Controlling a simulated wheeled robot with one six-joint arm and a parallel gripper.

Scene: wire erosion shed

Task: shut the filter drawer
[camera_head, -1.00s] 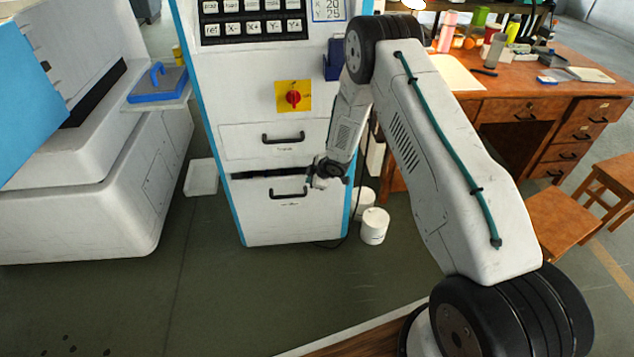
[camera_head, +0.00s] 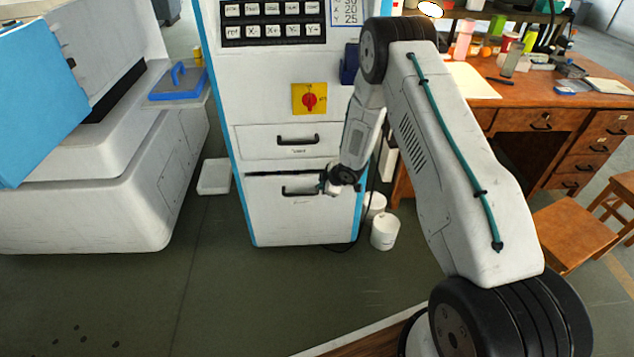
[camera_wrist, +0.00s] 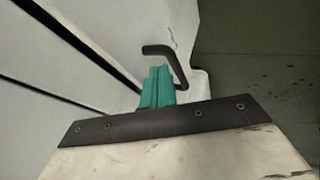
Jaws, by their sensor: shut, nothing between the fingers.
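The white machine cabinet has two drawers, each with a black bar handle. Their labels are too small to read. The lower drawer (camera_head: 285,215) shows a thin dark gap along its top edge, so it stands slightly out. Its handle (camera_head: 299,190) also shows in the wrist view (camera_wrist: 168,52). The upper drawer (camera_head: 260,142) looks flush. My gripper (camera_head: 328,186) is at the right part of the lower drawer front, by the handle's right end. In the wrist view its teal fingers (camera_wrist: 158,86) are shut and empty, close to the handle; whether they touch the drawer is unclear.
White buckets (camera_head: 384,231) stand on the floor right of the cabinet, near a dark cable. A wooden desk (camera_head: 470,110) and stools (camera_head: 570,232) are at the right. A white machine (camera_head: 90,205) is at the left. The floor before the cabinet is clear.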

